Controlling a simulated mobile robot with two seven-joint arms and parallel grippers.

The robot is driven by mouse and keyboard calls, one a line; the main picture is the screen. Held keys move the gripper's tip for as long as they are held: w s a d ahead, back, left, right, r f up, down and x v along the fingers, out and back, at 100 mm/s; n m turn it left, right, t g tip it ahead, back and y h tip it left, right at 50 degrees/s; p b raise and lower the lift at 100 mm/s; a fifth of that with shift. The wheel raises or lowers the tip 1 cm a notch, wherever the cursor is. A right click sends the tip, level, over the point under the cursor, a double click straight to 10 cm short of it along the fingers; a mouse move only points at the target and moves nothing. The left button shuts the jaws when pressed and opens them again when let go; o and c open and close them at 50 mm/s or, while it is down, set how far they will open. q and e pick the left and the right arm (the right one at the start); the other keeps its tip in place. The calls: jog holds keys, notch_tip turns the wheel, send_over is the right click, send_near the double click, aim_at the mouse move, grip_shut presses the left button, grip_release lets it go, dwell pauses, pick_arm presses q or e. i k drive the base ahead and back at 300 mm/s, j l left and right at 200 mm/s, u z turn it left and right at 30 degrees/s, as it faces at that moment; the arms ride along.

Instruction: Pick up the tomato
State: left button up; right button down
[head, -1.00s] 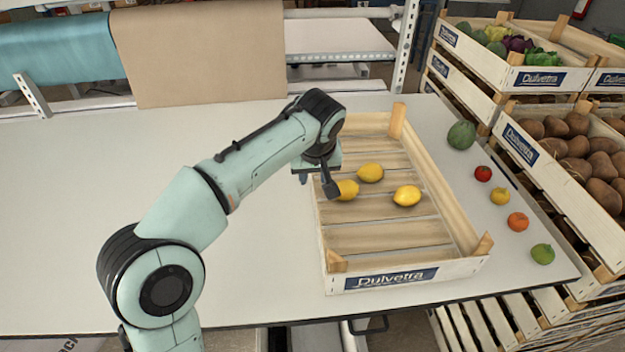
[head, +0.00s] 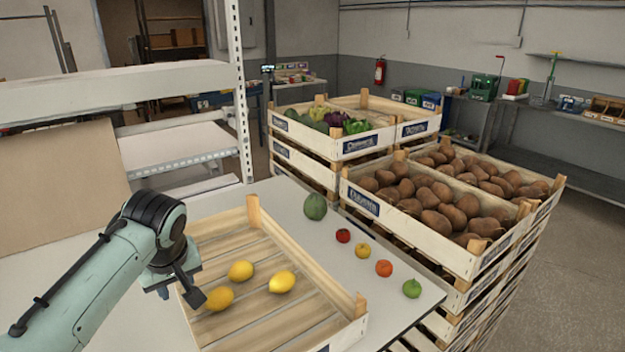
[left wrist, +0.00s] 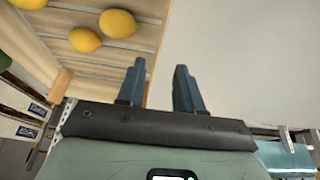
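The red tomato (head: 343,236) lies on the white table to the right of the crate, between the green melon and a yellow fruit. My left gripper (head: 180,296) is over the left side of the wooden crate (head: 290,238), close to the lemons and well left of the tomato. In the left wrist view its two blue fingers (left wrist: 160,88) are apart with nothing between them. The tomato is not seen in the left wrist view. My right gripper is in no view.
Three lemons (head: 282,282) lie in the crate. A green melon (head: 315,207), a yellow fruit (head: 362,251), an orange fruit (head: 383,268) and a green fruit (head: 411,288) line the table's right side. Stacked potato crates (head: 408,229) stand just beyond the table edge.

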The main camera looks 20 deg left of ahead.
aim_at(412, 288)
jog(key=k+l, duration=0.45)
jog(key=l, duration=0.25)
jog(key=k+l, duration=0.25)
jog(key=l, duration=0.15)
